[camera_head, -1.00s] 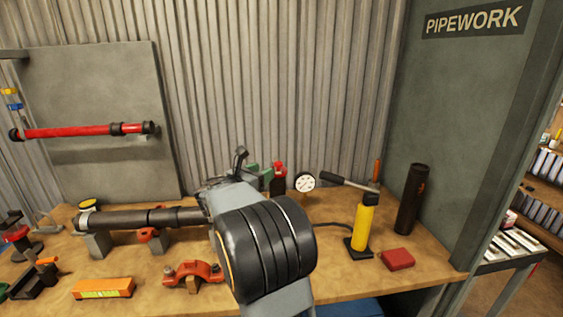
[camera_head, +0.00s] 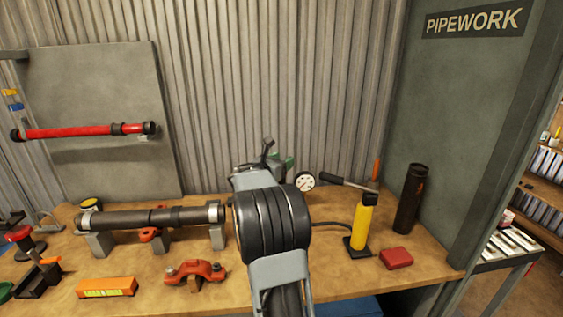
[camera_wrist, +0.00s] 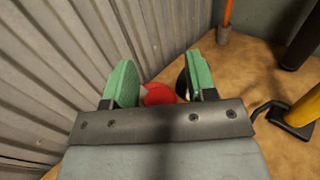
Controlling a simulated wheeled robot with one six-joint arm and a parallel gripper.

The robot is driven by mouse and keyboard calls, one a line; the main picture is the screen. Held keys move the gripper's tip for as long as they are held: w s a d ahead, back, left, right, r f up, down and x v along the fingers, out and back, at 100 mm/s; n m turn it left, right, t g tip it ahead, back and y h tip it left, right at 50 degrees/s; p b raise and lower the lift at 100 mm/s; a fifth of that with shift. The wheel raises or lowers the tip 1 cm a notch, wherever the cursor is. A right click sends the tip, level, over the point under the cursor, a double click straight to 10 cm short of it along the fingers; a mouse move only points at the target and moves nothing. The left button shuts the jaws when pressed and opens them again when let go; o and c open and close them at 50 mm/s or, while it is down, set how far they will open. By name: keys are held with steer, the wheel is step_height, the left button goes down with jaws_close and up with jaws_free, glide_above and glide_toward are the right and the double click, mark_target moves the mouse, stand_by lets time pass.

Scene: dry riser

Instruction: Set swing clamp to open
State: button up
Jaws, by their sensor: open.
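My gripper (camera_head: 280,163) is open at the back of the bench, its green fingers partly hidden behind my own arm in the head view. In the wrist view, my gripper (camera_wrist: 159,66) has its two green fingers apart. A round red part (camera_wrist: 158,94) shows between and beyond them, with a dark part close by the right finger. I cannot tell whether either finger touches it. This may be the swing clamp, but its shape and setting are hidden. In the head view my arm covers that spot.
A dial gauge (camera_head: 303,181) and a yellow cylinder (camera_head: 362,222) stand right of my arm. A black cylinder (camera_head: 411,198) is further right. A dark pipe (camera_head: 150,217) lies on supports at left. The corrugated wall (camera_head: 330,90) is close behind.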

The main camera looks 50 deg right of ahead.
steer(key=shift+c, duration=0.2)
jaws_close()
